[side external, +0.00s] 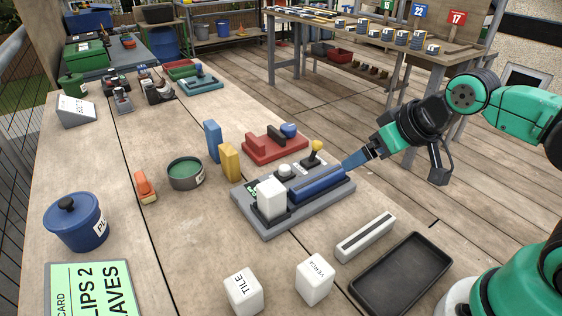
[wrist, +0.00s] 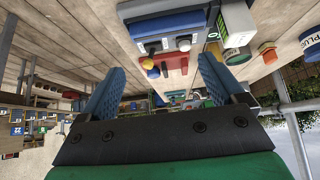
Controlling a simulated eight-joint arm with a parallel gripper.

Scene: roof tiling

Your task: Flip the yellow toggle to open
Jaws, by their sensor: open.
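The yellow toggle (side external: 317,147) is a yellow ball on a short dark stem, at the far right corner of a grey device (side external: 300,222) on the bench. The device also carries a blue bar (side external: 318,185), a white block (side external: 271,198) and a low light-coloured knob (side external: 285,170). My gripper (side external: 349,163) is open and empty, just right of the toggle in the side view, and appears apart from it. In the wrist view the toggle's yellow ball (wrist: 147,63) shows between the spread blue fingers (wrist: 157,74), nearer the left one. I cannot tell the exact gap.
A red holder (side external: 275,149) stands behind the device. Yellow (side external: 229,162) and blue (side external: 212,142) blocks and a green tin (side external: 185,172) stand left of it. A dark tray (side external: 402,275), a pale bar (side external: 365,237) and white TILE (side external: 243,291) and VERGE (side external: 314,279) blocks lie in front.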

